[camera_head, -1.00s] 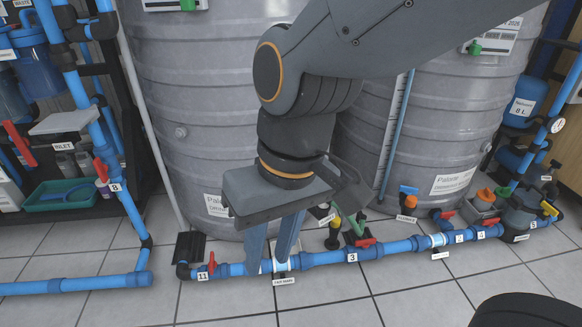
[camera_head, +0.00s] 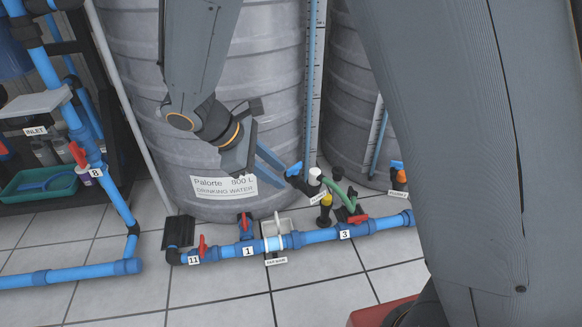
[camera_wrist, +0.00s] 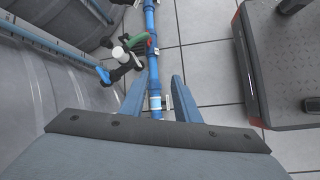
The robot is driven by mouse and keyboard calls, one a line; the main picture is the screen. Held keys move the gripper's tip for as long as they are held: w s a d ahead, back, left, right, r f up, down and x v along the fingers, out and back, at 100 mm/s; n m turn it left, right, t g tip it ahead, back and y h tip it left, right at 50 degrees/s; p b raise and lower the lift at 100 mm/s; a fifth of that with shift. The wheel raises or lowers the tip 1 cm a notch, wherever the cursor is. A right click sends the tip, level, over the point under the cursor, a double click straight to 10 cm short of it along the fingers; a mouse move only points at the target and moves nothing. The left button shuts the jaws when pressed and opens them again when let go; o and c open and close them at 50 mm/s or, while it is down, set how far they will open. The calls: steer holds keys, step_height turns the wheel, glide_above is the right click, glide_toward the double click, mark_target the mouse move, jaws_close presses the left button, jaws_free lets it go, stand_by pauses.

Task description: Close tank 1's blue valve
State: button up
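The blue handle also shows in the wrist view (camera_wrist: 103,75), left of my fingers. My gripper (camera_head: 283,172) points right and down, its fingertips close to the handle in the head view. In the wrist view my gripper (camera_wrist: 160,78) is open, with nothing between its fingers. Contact with the handle cannot be told.
A blue floor pipe (camera_head: 325,235) with red valves runs along the tank fronts. Another blue handle (camera_head: 397,165) is farther right. A dark-topped red cart (camera_wrist: 285,65) stands on the tiles.

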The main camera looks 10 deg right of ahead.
steer(key=w+d+f+n+t+h+b, duration=0.1)
steer(key=w+d+f+n+t+h, duration=0.2)
steer(key=w+f+n, duration=0.6)
steer(key=n+t+h, duration=0.1)
steer(key=t, duration=0.2)
glide_toward(290, 169)
steer(key=x, duration=0.4)
steer(key=shift+w+d+f+b, duration=0.3)
steer(key=shift+w+d+b, duration=0.1)
steer(key=shift+b, duration=0.25)
steer(key=b+x, duration=0.2)
steer(key=x, duration=0.4)
steer(key=shift+w+d+b, duration=0.1)
steer(key=shift+d+b, duration=0.15)
steer(key=shift+b, duration=0.1)
steer(key=shift+c, duration=0.2)
jaws_close()
